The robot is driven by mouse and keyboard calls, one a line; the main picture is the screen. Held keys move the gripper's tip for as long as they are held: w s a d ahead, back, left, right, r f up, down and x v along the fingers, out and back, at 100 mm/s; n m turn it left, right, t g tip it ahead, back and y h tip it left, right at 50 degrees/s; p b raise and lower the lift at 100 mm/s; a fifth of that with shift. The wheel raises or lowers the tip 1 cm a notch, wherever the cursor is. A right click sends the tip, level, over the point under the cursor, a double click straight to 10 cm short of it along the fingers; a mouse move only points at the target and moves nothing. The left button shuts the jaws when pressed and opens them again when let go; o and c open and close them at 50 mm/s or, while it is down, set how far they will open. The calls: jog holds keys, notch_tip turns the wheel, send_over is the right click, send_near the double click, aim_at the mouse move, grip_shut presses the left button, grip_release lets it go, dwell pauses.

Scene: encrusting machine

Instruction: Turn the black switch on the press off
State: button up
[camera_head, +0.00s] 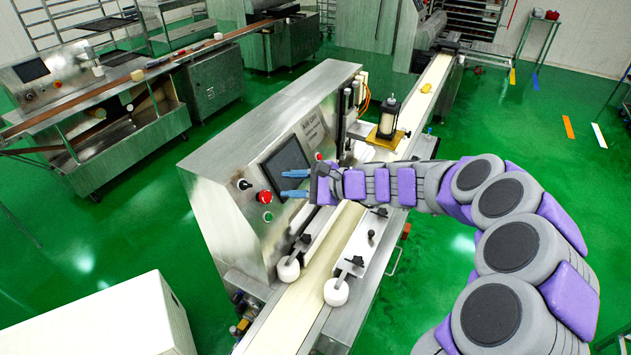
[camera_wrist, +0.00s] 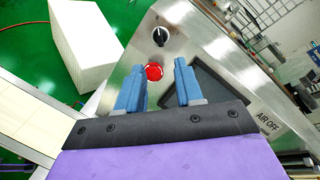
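The press (camera_head: 230,165) is a steel machine with a slanted control panel. Its black switch (camera_head: 244,184) is a round knob on a pale ring, at the panel's left above a red button (camera_head: 265,197). My gripper (camera_head: 283,184) has two blue fingers pointing at the panel, to the right of the switch. In the wrist view the black switch (camera_wrist: 160,36) is at the top centre, beyond the fingertips and apart from them. The red button (camera_wrist: 153,72) shows between the fingertips. My gripper (camera_wrist: 158,78) is open, with nothing held.
A dark screen (camera_head: 287,162) is on the panel beside my fingers. A green button (camera_head: 267,217) is below the red one. A conveyor belt (camera_head: 335,250) runs along the press front, with white rollers (camera_head: 336,291). A white box (camera_head: 110,320) stands at lower left.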

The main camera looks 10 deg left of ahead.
jog(key=v, duration=0.6)
dwell(0.3)
